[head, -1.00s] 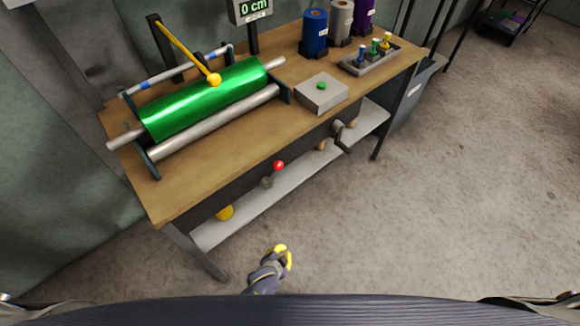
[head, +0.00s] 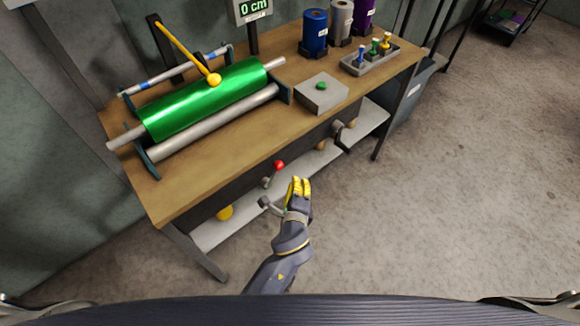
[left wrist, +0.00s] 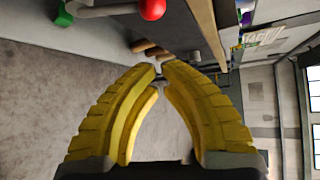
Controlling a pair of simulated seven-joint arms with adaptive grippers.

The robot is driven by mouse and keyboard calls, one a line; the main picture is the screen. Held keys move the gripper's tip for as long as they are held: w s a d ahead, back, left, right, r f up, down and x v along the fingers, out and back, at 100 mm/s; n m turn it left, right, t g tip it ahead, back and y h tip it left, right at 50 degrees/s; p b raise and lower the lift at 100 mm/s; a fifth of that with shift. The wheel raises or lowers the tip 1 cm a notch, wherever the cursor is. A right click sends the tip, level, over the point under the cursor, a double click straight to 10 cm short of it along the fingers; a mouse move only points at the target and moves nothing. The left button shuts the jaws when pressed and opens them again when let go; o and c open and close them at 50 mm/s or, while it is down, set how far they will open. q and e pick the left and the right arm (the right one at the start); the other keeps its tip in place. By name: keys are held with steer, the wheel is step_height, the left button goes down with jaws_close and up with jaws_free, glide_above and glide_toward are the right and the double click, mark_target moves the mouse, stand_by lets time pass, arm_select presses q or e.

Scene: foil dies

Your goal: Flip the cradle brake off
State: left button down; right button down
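A lever with a red ball knob (head: 279,165) sticks out from the bench's front, its grey base (head: 267,182) below and left of the knob. No label shows on it, so I cannot tell whether it is the cradle brake. The knob is also close by at the top of the left wrist view (left wrist: 152,9). My left gripper (head: 299,182) is just right of the knob and apart from it. Its yellow fingers (left wrist: 160,68) meet or nearly meet at the tips, with nothing between them. A green foil roll (head: 205,98) lies in the cradle on the bench. My right gripper is out of view.
The bench top (head: 225,160) has a grey box with a green button (head: 321,95) and a tray of small dies (head: 370,60). A crank (head: 341,137) sticks out from the front, right of my gripper. The floor (head: 450,220) at right is clear.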

mark_target(274, 174)
arm_select(q)
steer(key=shift+w+f, duration=0.1)
stand_by(0.3)
steer(key=w+a+f, duration=0.1)
steer(key=w+a, duration=0.1)
steer(key=w, duration=0.5)
steer(key=shift+w+f, duration=0.25)
stand_by(0.5)
steer(key=shift+a, duration=0.1)
steer(key=shift+s+r, duration=0.1)
steer(key=shift+a+r, duration=0.15)
stand_by(0.4)
